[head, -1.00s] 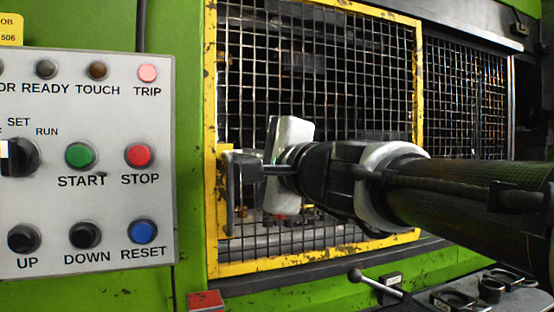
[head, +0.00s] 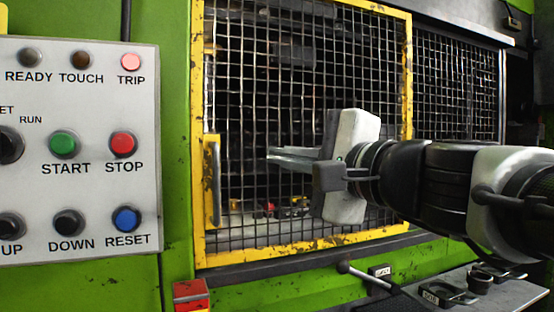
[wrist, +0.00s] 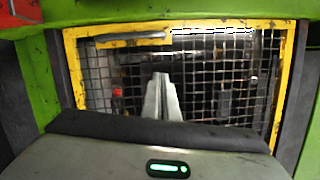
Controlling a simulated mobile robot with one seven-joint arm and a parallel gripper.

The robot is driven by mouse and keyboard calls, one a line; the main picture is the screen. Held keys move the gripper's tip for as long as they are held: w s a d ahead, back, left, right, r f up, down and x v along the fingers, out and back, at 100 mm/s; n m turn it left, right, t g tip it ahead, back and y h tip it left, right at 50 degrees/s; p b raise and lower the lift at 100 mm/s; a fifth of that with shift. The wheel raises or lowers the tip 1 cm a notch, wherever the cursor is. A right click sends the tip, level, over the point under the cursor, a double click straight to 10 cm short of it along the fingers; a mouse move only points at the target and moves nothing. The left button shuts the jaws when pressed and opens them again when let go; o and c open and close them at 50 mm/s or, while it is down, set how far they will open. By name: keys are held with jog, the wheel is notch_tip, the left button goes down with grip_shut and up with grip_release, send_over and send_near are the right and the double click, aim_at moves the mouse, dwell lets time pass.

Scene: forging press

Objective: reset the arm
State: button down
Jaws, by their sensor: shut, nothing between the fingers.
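My gripper (head: 272,157) is in front of the yellow-framed mesh guard door in the head view, its fingers pointing left. The fingers are together with nothing between them. In the wrist view the closed fingers (wrist: 162,98) stand up in the middle, against the mesh door (wrist: 215,75). The door (head: 300,252) looks closed in its frame, with a yellow handle (head: 212,180) on its left side. The fingertips are to the right of the handle and apart from it.
A grey control panel (head: 100,180) stands at left, with a lit TRIP lamp (head: 131,62) and START, STOP and blue RESET (head: 126,219) buttons. A lever (head: 362,275), a small red box (head: 190,293) and a shelf with tags (head: 500,290) lie below the door.

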jog(key=s+f+n+g+h, duration=0.2)
jog(key=s+f+n+g, duration=0.15)
jog(key=f, duration=0.65)
jog(key=s+f+n+g+h, duration=0.2)
jog(key=s+f+n, duration=0.15)
jog(key=f, duration=0.55)
jog(key=s+d+f+n+g+h, duration=0.2)
jog(key=s+d+f+n+h, duration=0.15)
jog(key=d+f, duration=0.3)
jog(key=s+d+f+n+g+h, duration=0.25)
jog(key=s+d+f, duration=0.2)
jog(key=f, duration=0.35)
notch_tip(320, 180, up, 24)
jog(key=d+h+p, duration=0.1)
jog(key=d+p, duration=0.1)
jog(key=p, duration=2.2)
jog(key=shift+w+t+p, duration=0.15)
jog(key=shift+t+p, duration=0.15)
jog(key=shift+p, duration=0.1)
